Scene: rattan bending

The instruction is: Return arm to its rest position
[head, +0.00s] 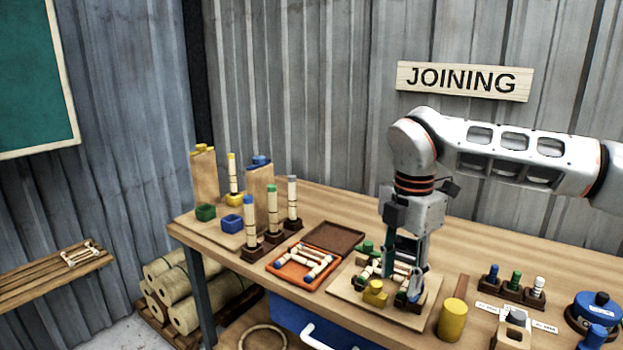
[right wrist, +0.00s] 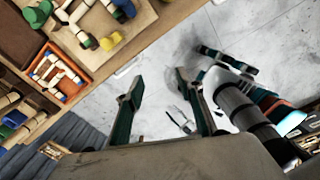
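My right gripper (head: 405,278) hangs pointing down and overlaps the wooden jig board (head: 345,291) in the head view. In the right wrist view its two fingers (right wrist: 155,95) are wide apart, with only grey floor showing between them. The jig board (right wrist: 152,18) lies beyond the fingers at the upper left. It carries pale rattan pieces and a yellow block (head: 375,293), partly hidden by the gripper in the head view. My left gripper does not show in the head view. White and dark parts of my own body show at the right of the wrist view.
An orange tray (head: 283,266) of joined rattan pieces lies left of the board. A yellow cylinder (head: 452,320), several coloured pegs (head: 515,281) and a blue round container (head: 592,313) stand to the right. The back right tabletop is clear.

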